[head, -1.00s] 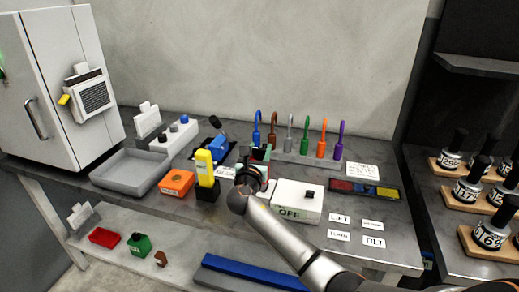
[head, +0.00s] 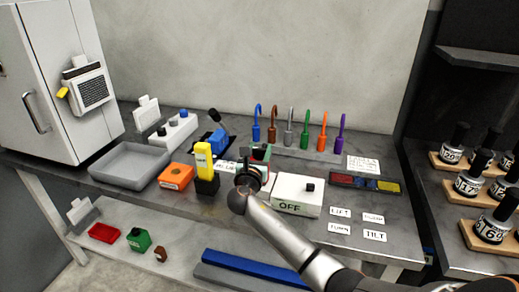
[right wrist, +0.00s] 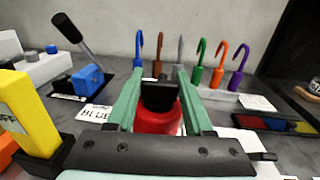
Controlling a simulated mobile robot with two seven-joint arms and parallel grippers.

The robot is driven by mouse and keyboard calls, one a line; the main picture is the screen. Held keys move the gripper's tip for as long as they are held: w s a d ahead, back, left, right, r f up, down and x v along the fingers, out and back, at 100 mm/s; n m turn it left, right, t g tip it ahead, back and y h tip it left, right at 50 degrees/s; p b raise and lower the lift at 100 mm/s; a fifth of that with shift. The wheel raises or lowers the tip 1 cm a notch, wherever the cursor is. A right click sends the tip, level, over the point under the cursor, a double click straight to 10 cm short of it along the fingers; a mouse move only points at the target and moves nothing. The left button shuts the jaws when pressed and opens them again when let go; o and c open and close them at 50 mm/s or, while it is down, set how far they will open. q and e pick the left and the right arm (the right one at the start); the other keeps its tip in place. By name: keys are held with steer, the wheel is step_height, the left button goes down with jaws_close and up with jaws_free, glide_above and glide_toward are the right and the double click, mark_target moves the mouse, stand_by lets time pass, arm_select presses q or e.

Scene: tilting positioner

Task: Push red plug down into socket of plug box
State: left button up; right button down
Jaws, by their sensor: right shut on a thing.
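My right gripper (head: 259,160) is over the middle of the bench, just left of the white OFF box. In the right wrist view its two green fingers stand either side of a red plug (right wrist: 157,122) with a black block-shaped top (right wrist: 160,96), and it is shut on it. In the head view the plug is mostly hidden behind my wrist and gripper. I cannot make out the plug box or its socket under the gripper, nor how deep the plug sits. My left gripper is not in view.
The white OFF box (head: 297,197) with a black knob stands close on the right. A yellow block (head: 204,162) in a black base and an orange box (head: 175,177) stand left. Several coloured hooks (head: 322,131) line the back. A grey tray (head: 128,168) lies further left.

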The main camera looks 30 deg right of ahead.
steer(key=shift+c, duration=1)
jaws_free()
steer(key=shift+s+a+f, duration=0.1)
steer(key=v, duration=1.2)
steer(key=shift+s, duration=0.1)
steer(key=s+f+m+g+y, duration=0.35)
steer(key=s+f+m, duration=0.45)
steer(key=f, duration=0.3)
steer(key=s+a+f+m+g+y, duration=0.2)
steer(key=s+a+f+m+y, duration=0.1)
steer(key=s+m, duration=0.35)
steer(key=s+a+f+m+g+y, duration=0.25)
steer(key=s+m, duration=0.25)
steer(key=s, duration=0.3)
steer(key=s+a+f+m+g+y, duration=0.1)
steer(key=s+a+f+m+y, duration=0.3)
steer(key=s, duration=0.3)
steer(key=w+a+f+m+t+y, duration=0.1)
steer(key=w+a+f+t+y, duration=0.1)
steer(key=f, duration=0.7)
steer(key=w+a+t, duration=0.1)
steer(key=a+t, duration=0.1)
steer(key=t, duration=0.1)
steer(key=shift+w+f+m, duration=0.2)
steer(key=shift+f+m, duration=0.15)
